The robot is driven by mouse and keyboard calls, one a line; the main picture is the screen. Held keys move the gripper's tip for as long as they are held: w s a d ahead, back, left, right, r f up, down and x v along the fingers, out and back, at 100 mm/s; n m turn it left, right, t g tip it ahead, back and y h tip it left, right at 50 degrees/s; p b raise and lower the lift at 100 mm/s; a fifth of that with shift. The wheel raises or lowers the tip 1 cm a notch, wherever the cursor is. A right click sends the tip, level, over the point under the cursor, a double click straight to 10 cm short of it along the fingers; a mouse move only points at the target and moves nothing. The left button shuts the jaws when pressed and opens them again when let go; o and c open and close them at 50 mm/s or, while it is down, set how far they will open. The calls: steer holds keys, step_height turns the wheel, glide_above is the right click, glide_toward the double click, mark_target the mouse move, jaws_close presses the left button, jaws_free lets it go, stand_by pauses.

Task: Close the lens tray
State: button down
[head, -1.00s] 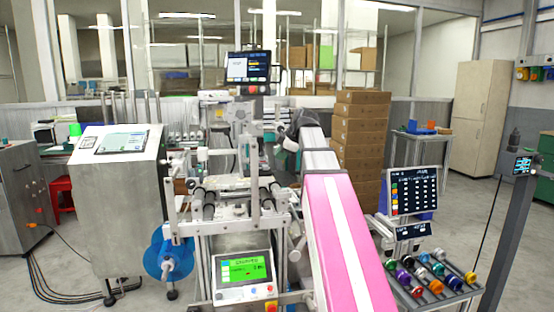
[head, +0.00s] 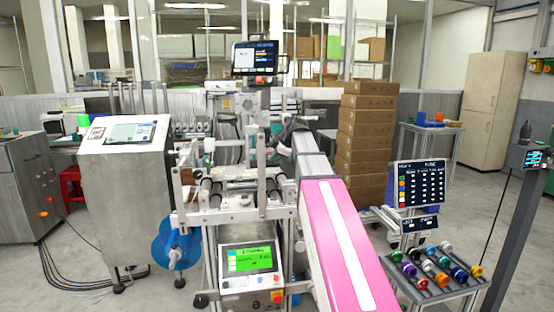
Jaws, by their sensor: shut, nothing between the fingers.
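I cannot single out the lens tray for certain in the head view. The metal machine (head: 236,200) in the middle has a frame of rollers and a pale flat part (head: 232,185) between its posts. My pink and grey arm reaches forward from the bottom right, along the machine's right side. My gripper (head: 286,136) is the small dark end of the arm beside the machine's upper right part. It is shut and holds nothing. The fingertips are small and partly hidden by the machine and wrist, so I cannot tell if they touch anything.
A sloped rack (head: 437,272) with several coloured round pieces stands at the lower right, below a dark screen (head: 420,187). A steel console (head: 125,195) stands at the left. Stacked cartons (head: 367,130) stand behind my arm.

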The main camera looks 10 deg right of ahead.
steer(key=w, duration=0.8)
steer(key=shift+w, duration=0.15)
